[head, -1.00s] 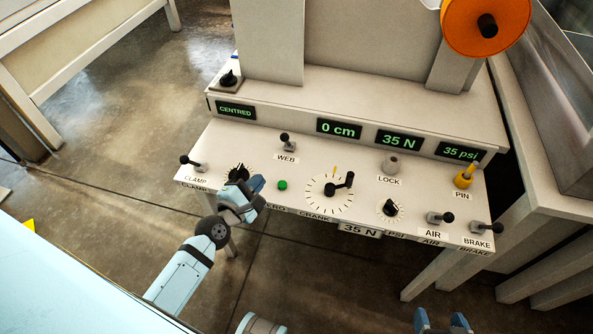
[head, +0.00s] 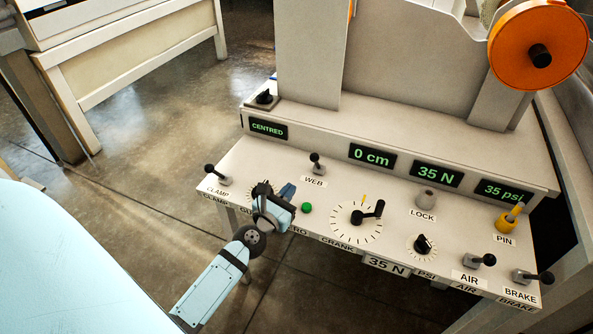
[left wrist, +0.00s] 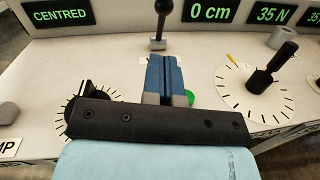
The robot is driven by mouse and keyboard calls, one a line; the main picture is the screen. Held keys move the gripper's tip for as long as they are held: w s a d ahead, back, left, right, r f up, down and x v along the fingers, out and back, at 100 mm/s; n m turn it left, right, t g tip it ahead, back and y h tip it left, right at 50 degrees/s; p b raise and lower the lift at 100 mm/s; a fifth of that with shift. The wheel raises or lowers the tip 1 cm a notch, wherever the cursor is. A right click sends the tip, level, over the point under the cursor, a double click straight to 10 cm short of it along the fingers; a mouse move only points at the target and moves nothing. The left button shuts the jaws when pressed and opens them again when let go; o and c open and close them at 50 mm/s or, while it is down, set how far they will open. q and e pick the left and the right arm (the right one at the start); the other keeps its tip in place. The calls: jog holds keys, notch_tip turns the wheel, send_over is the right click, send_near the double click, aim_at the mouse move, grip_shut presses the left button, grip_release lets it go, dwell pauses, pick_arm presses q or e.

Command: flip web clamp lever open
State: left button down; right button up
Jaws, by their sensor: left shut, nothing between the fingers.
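The lever labelled CLAMP (head: 220,174) stands at the left end of the panel, its black knob tilted left. In the left wrist view only its grey base (left wrist: 8,112) shows at the left edge. A second lever, labelled WEB (head: 317,163), stands farther back with its black knob up. It also shows just beyond my fingers in the left wrist view (left wrist: 160,22). My left gripper (head: 287,191) is shut and empty over the panel, between the left dial and the green button, apart from both levers. My right gripper is out of view.
The left dial (head: 262,188) is partly hidden by my gripper. The green button (head: 306,207) and crank (head: 368,212) lie to its right. LOCK (head: 427,199), PIN (head: 508,218), AIR (head: 480,261) and BRAKE (head: 533,277) controls fill the right side. A display ledge rises behind.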

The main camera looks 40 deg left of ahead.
pick_arm(q)
send_near(317, 162)
jog(key=w, duration=0.1)
jog(key=w+a, duration=0.1)
jog(key=w, duration=0.1)
jog(key=w+r, duration=0.1)
jog(key=w, duration=0.1)
jog(key=shift+a, duration=0.2)
